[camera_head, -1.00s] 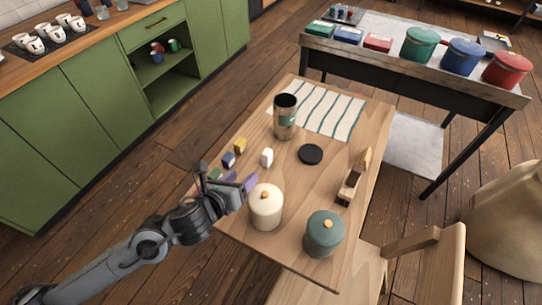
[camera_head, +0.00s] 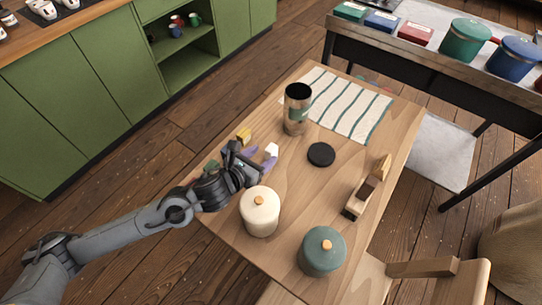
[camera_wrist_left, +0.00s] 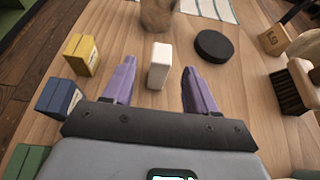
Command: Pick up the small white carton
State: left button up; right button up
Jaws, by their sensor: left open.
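The small white carton (camera_wrist_left: 159,66) stands upright on the wooden table in the left wrist view. It is ahead of and between the two purple fingers of my left gripper (camera_wrist_left: 158,88), which are open. In the head view the top of the white carton (camera_head: 271,149) shows just beyond my left gripper (camera_head: 262,158), which partly hides it. My right gripper is not in view.
A yellow carton (camera_wrist_left: 82,54) and a blue carton (camera_wrist_left: 60,98) stand left of the gripper. A black disc (camera_wrist_left: 214,46) lies to the right, near a brush (camera_wrist_left: 291,88). A cream canister (camera_head: 260,212), a green canister (camera_head: 322,252) and a metal tumbler (camera_head: 297,109) also stand on the table (camera_head: 289,186).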

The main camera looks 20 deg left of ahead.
aim_at(269, 149)
pick_arm(q)
jog(key=shift+w+d+f, duration=0.1)
jog(key=shift+w+d, duration=0.2)
jog(key=shift+w, duration=0.55)
jog(key=b+x, duration=0.1)
jog(key=x, duration=0.4)
jog(key=shift+w, duration=0.3)
jog(key=shift+c, duration=0.6)
jog(key=c, duration=0.9)
